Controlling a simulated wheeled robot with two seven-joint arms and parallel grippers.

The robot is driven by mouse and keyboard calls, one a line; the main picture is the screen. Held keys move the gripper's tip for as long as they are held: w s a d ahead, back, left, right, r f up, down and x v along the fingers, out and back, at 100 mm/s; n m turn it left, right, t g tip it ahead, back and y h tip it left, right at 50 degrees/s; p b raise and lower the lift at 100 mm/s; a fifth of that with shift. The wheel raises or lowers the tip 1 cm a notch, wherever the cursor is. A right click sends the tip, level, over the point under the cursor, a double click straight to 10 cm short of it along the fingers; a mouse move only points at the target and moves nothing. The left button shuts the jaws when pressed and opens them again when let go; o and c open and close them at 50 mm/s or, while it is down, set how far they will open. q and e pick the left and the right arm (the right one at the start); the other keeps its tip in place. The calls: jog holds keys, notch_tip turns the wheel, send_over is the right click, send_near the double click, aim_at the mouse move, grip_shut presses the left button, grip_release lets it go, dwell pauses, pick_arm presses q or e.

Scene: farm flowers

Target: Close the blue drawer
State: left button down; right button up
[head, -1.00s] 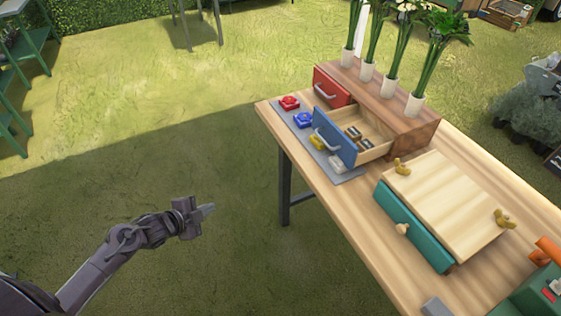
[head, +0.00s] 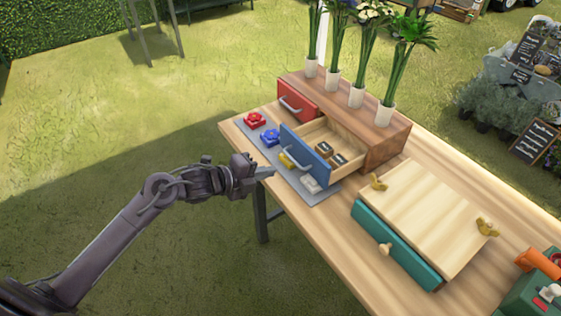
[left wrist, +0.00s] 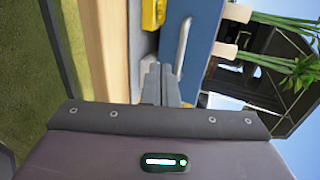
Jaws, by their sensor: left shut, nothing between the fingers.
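The blue drawer (head: 305,154) is pulled out of the wooden drawer box (head: 385,141) on the table. Its front has a silver handle (head: 296,160), and small dark blocks (head: 331,154) lie inside it. My left gripper (head: 268,172) is shut and empty, in front of the blue drawer and apart from it in the head view. In the left wrist view the shut fingers (left wrist: 160,82) point toward the blue front (left wrist: 191,50), near the handle (left wrist: 183,45). The gap between them is hard to judge. My right gripper is not in view.
Red (head: 255,120), blue (head: 270,138), yellow (head: 286,160) and white (head: 310,184) buttons sit on a grey mat before the drawers. A red drawer (head: 297,99) is beside the blue one. Flower vases (head: 356,97) stand on the box. A teal-drawer box (head: 398,245) is at right.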

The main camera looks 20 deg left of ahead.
aim_at(320, 147)
pick_arm(q)
jog(key=w+d, duration=0.1)
jog(key=w, duration=0.1)
jog(key=w+d+p, duration=0.1)
jog(key=d, duration=0.1)
jog(key=shift+w+r, duration=0.2)
jog(key=shift+w, duration=0.15)
jog(key=shift+w+d+f, duration=0.1)
jog(key=shift+w, duration=0.1)
jog(key=w+d+b, duration=0.2)
jog(key=w, duration=0.1)
jog(key=w+d+b, duration=0.3)
jog(key=w, duration=0.1)
jog(key=w+d+b, duration=0.2)
jog(key=w+d, duration=0.1)
jog(key=shift+w, duration=0.3)
jog(key=shift+r, duration=0.25)
